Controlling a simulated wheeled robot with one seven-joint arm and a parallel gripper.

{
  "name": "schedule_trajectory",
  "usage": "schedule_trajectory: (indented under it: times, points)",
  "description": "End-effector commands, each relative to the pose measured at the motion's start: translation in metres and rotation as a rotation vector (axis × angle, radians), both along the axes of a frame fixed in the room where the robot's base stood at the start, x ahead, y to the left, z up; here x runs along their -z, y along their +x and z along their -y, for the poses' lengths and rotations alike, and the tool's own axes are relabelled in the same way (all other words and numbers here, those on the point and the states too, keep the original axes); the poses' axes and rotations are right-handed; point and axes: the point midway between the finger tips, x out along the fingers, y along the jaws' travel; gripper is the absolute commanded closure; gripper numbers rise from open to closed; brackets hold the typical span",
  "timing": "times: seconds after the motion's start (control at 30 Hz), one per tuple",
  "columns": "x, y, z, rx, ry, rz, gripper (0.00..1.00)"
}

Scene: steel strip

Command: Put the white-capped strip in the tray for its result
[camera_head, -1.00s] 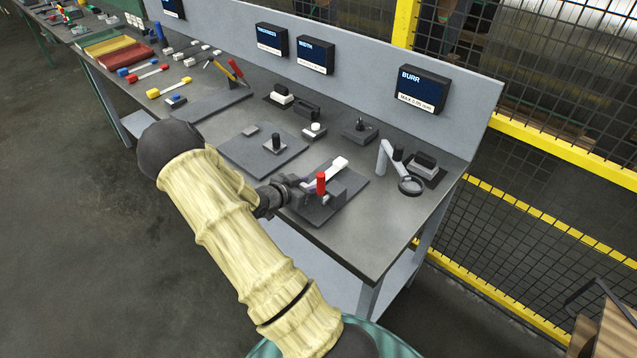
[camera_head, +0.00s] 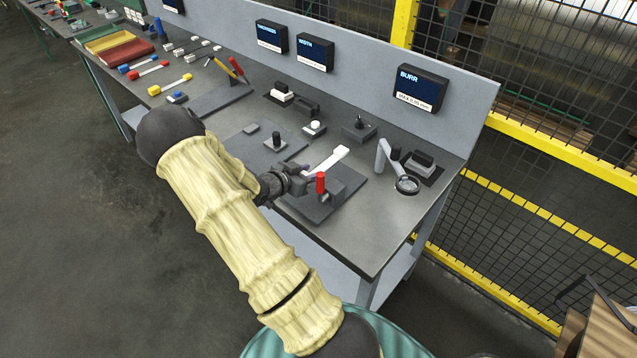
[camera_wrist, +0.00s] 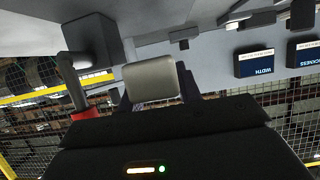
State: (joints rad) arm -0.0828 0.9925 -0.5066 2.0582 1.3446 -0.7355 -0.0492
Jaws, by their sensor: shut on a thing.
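The strip with the white cap (camera_head: 328,160) is a long bar. It slants up to the right over the dark fixture plate with the red-handled clamp (camera_head: 320,183). My gripper (camera_head: 303,178) is shut on the strip's near left end, just left of the red handle. In the wrist view a pale grey block-shaped end (camera_wrist: 152,81), seemingly the held strip's, sits between my fingers; the red handle (camera_wrist: 85,114) is at left. At the bench's far left are a yellow tray (camera_head: 108,42) and a red tray (camera_head: 124,57); their labels are unreadable.
A magnifier on a grey arm (camera_head: 407,185) stands right of the clamp. A gauge block (camera_head: 358,130) and another fixture plate (camera_head: 240,146) are behind and left. Strips with blue, red and yellow caps (camera_head: 170,86) lie toward the trays. A BURR display (camera_head: 422,88) is on the back panel.

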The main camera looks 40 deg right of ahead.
Motion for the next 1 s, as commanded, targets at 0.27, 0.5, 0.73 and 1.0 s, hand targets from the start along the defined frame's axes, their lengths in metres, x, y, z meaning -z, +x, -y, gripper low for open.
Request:
schedule_trajectory:
  times: [0.27,0.5,0.73,1.0]
  points:
    - [-0.012,0.002,-0.002,-0.006,-0.001,0.002,0.92]
    - [-0.063,0.003,-0.003,-0.018,-0.001,0.004,0.92]
    - [-0.110,0.005,-0.007,-0.073,0.000,0.002,0.92]
    - [-0.097,0.017,-0.024,-0.247,0.001,-0.003,0.92]
